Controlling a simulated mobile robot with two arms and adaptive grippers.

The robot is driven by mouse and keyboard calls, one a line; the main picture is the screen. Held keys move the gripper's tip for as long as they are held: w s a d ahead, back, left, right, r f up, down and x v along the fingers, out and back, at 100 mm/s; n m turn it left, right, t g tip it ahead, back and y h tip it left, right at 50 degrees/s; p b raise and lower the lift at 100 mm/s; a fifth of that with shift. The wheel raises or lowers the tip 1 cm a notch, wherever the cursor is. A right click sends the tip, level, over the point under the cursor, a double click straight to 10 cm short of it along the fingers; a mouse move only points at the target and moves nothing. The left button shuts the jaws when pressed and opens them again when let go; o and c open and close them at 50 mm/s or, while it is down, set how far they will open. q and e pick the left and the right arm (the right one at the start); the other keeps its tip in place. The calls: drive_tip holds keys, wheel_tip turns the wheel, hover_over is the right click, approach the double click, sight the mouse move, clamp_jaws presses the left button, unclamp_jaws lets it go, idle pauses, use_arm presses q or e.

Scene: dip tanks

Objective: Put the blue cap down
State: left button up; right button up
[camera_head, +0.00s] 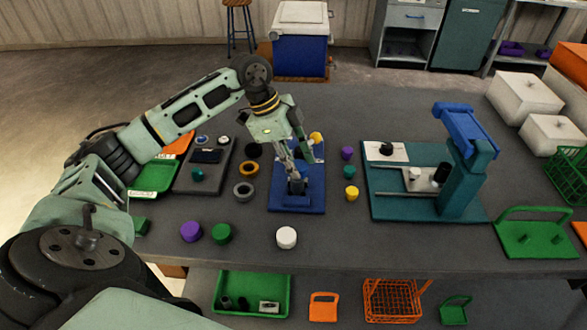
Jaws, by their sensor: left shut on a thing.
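My left gripper (294,174) comes in from the left and points down over the blue board (283,205) in the middle of the table. Its fingers are shut on a small dark blue piece, which looks like the blue cap (297,188). The cap is low over the board, partly hidden by the fingers, and blends with the board's colour. I cannot tell whether it touches the board. My right gripper is not in view.
Purple, green and white caps (286,238) stand along the front. Black, orange and grey rings (243,191) lie left of the board. A teal fixture with a blue-topped post (458,190) stands to the right. Grey table shows between the front caps and the green tray (533,238).

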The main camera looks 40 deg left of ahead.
use_arm(q)
drive_tip(key=shift+a+f, duration=0.15)
drive_tip(key=shift+a, duration=0.1)
drive_tip(key=shift+f, duration=0.4)
drive_tip(key=shift+s+f+p, duration=0.1)
drive_tip(key=shift+f+p, duration=0.8)
drive_tip(key=shift+p, duration=0.05)
drive_tip(key=shift+c, duration=0.2)
drive_tip(key=shift+s+d+f, duration=0.1)
drive_tip(key=shift+s+f, duration=0.1)
drive_tip(key=shift+f, duration=0.1)
drive_tip(key=shift+c, duration=0.5)
drive_tip(key=shift+f, duration=0.3)
drive_tip(key=shift+c, duration=0.3)
drive_tip(key=o, duration=1.1)
drive_tip(key=shift+w+f, duration=0.2)
drive_tip(key=shift+w, duration=0.15)
drive_tip(key=shift+r, duration=0.1)
